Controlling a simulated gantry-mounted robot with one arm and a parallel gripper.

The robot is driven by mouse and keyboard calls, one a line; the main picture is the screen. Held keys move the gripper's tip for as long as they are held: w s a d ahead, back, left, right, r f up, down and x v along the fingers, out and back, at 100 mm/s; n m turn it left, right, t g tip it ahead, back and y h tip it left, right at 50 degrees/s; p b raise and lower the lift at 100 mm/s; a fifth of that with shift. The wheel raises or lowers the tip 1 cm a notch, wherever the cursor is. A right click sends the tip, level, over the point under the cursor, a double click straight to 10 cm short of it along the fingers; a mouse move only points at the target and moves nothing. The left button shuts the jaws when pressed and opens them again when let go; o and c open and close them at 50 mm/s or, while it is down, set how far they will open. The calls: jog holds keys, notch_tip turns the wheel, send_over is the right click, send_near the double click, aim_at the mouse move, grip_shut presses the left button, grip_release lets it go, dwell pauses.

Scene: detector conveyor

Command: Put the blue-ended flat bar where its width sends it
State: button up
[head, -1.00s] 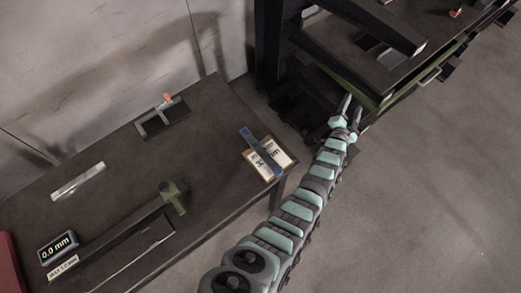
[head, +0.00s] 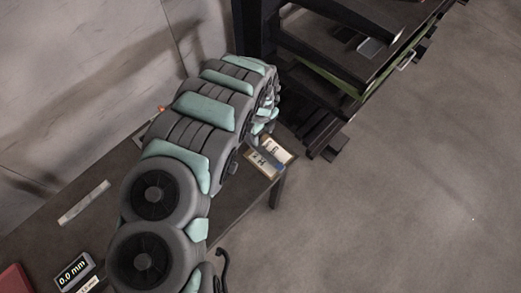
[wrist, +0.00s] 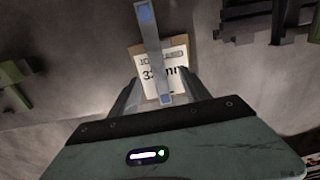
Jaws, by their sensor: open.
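The blue-ended flat bar (wrist: 154,55) is grey with a blue patch at each end. It lies across a white printed card (wrist: 179,53) on a tan backing. The bar hides part of the card's large number, which ends in "mm". In the head view the bar (head: 269,161) and card (head: 284,148) are at the right end of the dark table, partly behind my arm. My gripper (wrist: 158,88) is open in the wrist view, with one finger on each side of the bar's near end; I cannot tell whether they touch it. In the head view my arm mostly covers the gripper.
A display (head: 73,271) reading 0.0 mm stands at the table's front left, near a red object (head: 12,280). A pale flat strip (head: 84,203) lies on the table's left. A dark rack with green rails (head: 330,78) stands behind, right. Open floor lies right.

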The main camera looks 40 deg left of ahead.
aim_at(261, 150)
jog(key=f, duration=0.2)
jog(key=s+f, duration=0.1)
jog(key=f, duration=0.1)
jog(key=shift+f, duration=0.5)
jog(key=shift+w+f, duration=0.15)
jog(key=shift+f, duration=0.75)
jog(key=shift+w+f, duration=0.15)
jog(key=shift+f, duration=0.7)
jog(key=shift+s+f, duration=0.1)
jog(key=shift+f, duration=0.85)
grip_shut()
